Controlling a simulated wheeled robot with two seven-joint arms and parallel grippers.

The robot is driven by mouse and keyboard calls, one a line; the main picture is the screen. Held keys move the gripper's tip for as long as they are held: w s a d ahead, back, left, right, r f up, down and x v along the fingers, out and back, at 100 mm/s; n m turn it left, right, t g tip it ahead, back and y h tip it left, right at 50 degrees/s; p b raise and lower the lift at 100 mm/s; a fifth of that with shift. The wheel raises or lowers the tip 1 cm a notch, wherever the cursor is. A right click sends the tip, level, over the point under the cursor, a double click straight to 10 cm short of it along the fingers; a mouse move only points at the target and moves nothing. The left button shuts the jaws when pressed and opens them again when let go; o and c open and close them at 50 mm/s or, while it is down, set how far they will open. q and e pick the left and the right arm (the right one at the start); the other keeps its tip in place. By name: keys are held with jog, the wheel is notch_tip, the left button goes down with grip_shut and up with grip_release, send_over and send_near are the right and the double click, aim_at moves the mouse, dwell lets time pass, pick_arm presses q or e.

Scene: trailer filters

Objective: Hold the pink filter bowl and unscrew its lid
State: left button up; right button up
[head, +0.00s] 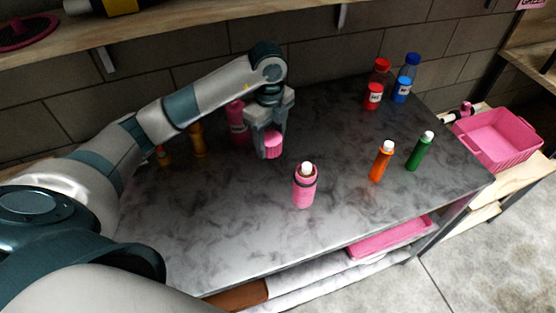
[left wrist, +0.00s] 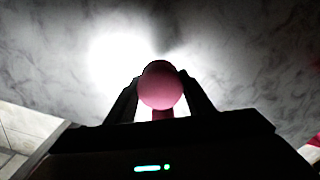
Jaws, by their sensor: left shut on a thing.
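My left gripper (head: 267,138) reaches over the table and is shut on a pink round piece (head: 272,146). In the left wrist view, the pink piece (left wrist: 160,86) shows as a round end between the two fingers (left wrist: 159,98), with a narrower pink part below it. Whether it is the filter bowl, its lid or both I cannot tell. A pink bottle-shaped thing (head: 237,120) stands just left of the gripper, partly hidden by my arm. A pink bottle with a white top (head: 304,187) stands upright, nearer and to the right. My right gripper is not in view.
Orange (head: 380,162) and green (head: 419,152) bottles stand at the right. Red (head: 374,94) and blue (head: 403,88) containers stand at the back right. Yellow bottles (head: 197,141) stand behind my arm. A pink bin (head: 497,151) is beyond the table (head: 245,240). The front left is clear.

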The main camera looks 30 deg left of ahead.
pick_arm(q)
jog(key=shift+w+f, duration=0.15)
jog(key=shift+f, duration=0.45)
jog(key=p, duration=0.2)
send_over(272, 172)
notch_tip(272, 172, down, 5)
jog(key=shift+r, duration=0.2)
jog(key=shift+w+f, duration=0.1)
jog(key=shift+f, duration=0.25)
notch_tip(272, 172, down, 3)
jog(key=shift+f+p, duration=0.15)
jog(key=shift+p, duration=0.25)
jog(key=shift+f, duration=0.2)
jog(key=shift+f, duration=0.1)
jog(key=o, duration=1.1)
jog(key=shift+o, duration=0.2)
